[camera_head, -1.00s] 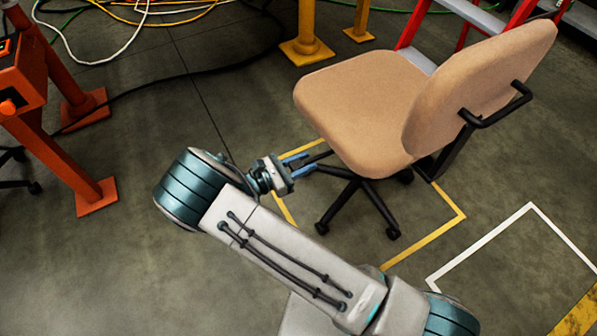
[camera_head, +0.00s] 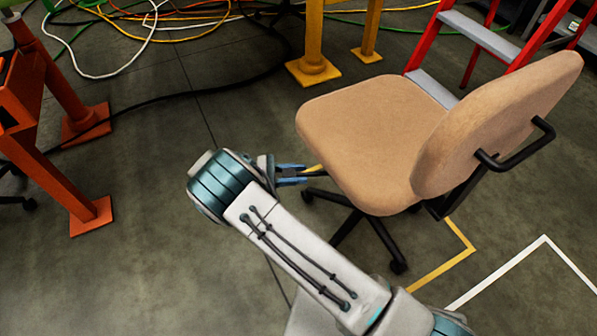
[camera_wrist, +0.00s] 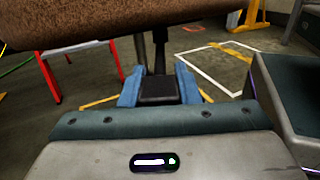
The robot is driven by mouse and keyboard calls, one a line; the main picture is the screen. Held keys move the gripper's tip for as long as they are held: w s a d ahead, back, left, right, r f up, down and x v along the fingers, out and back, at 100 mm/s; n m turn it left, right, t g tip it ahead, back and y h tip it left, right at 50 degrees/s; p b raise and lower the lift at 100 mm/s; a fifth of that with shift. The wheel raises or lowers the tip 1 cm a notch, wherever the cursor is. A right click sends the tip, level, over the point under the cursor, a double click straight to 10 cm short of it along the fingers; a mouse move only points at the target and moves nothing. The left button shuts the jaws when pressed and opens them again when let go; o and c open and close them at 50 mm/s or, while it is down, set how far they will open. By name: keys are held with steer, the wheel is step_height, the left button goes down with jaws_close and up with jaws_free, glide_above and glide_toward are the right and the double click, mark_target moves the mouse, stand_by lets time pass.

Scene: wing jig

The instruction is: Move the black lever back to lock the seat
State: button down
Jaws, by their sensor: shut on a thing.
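A tan office chair with a black five-spoke base has its seat (camera_head: 365,135) toward my arm and its backrest (camera_head: 500,125) at the right. My gripper (camera_head: 303,174) is at the seat's left edge, just under it. In the wrist view, the blue fingers of my gripper (camera_wrist: 160,92) are shut on the flat end of the black lever (camera_wrist: 158,88). The lever's thin shaft runs up and away under the brown seat underside (camera_wrist: 80,22). In the head view the lever is mostly hidden by the fingers and seat.
An orange stand (camera_head: 85,215) is at the left, and cables (camera_head: 150,40) lie on the floor behind. A yellow post (camera_head: 313,70) and a red ladder (camera_head: 480,35) stand behind the chair. Floor left of the gripper is clear.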

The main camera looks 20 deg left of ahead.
steer(key=shift+f, duration=0.1)
steer(key=c, duration=1.1)
jaws_free()
steer(key=shift+v, duration=6.85)
steer(key=shift+s, duration=0.1)
